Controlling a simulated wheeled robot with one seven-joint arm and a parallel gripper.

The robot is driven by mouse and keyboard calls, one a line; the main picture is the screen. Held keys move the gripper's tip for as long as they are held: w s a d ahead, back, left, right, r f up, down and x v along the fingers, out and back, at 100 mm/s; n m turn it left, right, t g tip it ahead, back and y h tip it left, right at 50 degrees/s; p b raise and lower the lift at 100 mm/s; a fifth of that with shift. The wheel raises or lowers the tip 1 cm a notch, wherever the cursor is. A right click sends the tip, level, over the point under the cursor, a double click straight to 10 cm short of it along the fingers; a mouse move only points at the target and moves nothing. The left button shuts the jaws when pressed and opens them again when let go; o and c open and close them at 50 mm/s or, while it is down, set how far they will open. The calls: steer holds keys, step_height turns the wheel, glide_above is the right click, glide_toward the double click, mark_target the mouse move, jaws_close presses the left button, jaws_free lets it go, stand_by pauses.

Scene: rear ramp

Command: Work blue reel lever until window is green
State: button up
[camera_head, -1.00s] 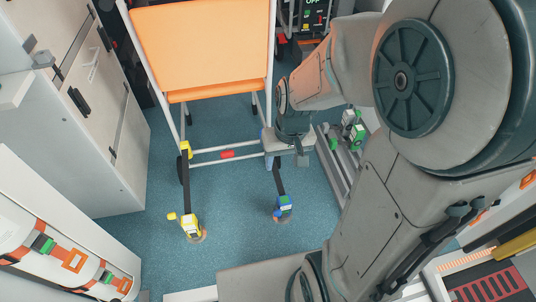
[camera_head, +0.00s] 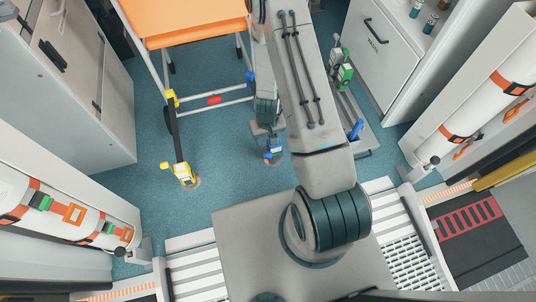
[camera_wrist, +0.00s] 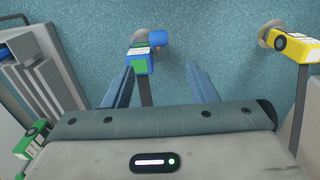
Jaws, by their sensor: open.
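The blue reel (camera_head: 273,153) sits on the floor below the orange chair, with a dark strap running up from it. In the wrist view the blue reel (camera_wrist: 139,62) shows a white label, a green patch on its near face and a rounded blue lever (camera_wrist: 158,38) at its far right. I cannot tell whether the green patch is the window. My gripper (camera_wrist: 160,68) is open and empty. Its two fingers point towards the reel, the left finger near the reel's left side and the right one well clear. I see no clear contact. In the head view my arm partly covers the reel.
A yellow reel (camera_head: 183,175) with its own lever stands to the left. The orange chair (camera_head: 185,22) is above. Green-fitted rails (camera_head: 345,80) lie to the right, with a blue fitting (camera_head: 356,130). White cabinets stand on both sides. Blue floor is clear between the reels.

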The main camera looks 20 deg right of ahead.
mark_target(268, 153)
step_height(268, 153, down, 15)
steer(key=b, duration=0.5)
steer(key=shift+s+d+r, duration=0.1)
steer(key=shift+r, duration=0.1)
jaws_close()
